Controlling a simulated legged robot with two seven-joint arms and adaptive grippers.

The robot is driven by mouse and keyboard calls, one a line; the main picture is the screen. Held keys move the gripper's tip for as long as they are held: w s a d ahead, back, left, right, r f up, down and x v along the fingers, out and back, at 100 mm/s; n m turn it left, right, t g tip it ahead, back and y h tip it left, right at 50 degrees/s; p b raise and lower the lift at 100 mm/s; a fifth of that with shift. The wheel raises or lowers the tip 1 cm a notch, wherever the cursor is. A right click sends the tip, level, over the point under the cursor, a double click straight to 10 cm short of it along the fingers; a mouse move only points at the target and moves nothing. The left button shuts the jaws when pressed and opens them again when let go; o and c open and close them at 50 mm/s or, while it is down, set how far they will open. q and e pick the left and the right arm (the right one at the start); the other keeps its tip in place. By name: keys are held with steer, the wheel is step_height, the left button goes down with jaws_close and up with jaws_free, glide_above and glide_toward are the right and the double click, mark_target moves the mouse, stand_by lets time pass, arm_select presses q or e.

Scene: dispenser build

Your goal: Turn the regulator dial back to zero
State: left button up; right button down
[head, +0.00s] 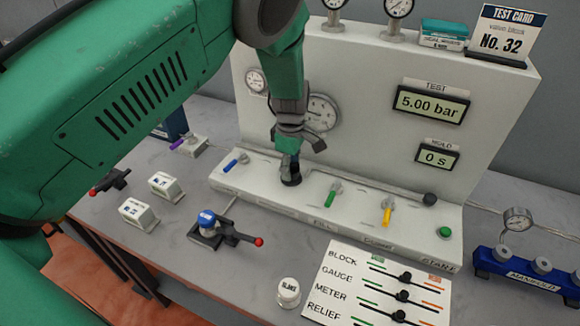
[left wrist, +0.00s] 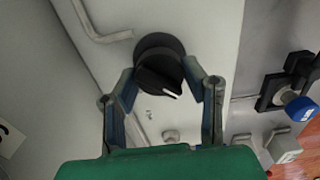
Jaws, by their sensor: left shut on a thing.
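The regulator dial (left wrist: 158,68) is a round black knob with a white pointer line. It sits on the white test bench's lower ledge, and in the head view its black base (head: 291,179) shows below my gripper. My left gripper (head: 290,160) reaches down to it from above. In the left wrist view the two fingers of this gripper (left wrist: 165,85) stand on either side of the dial and are shut on it. The TEST display (head: 431,103) reads 5.00 bar. The dial's scale markings are too small to read. My right gripper is not in view.
The ledge also holds a blue-handled valve (head: 236,163), a green-handled valve (head: 333,193), a yellow-handled valve (head: 387,210) and a green button (head: 444,232). A slider card (head: 375,285) lies in front. A blue manifold (head: 530,269) stands at right. The HOLD display (head: 437,156) reads 0 s.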

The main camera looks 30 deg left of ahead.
mark_target(293, 165)
arm_select(q)
steer(key=shift+s+d+f, duration=0.1)
steer(key=shift+d+f, duration=0.05)
steer(key=shift+d, duration=0.1)
steer(key=o, duration=1.1)
steer(key=shift+c, duration=0.2)
steer(key=shift+o, duration=0.3)
steer(key=shift+w, duration=0.2)
step_height(293, 165, up, 12)
steer(key=shift+d, duration=0.15)
steer(key=shift+w, duration=0.1)
steer(key=shift+f, duration=0.15)
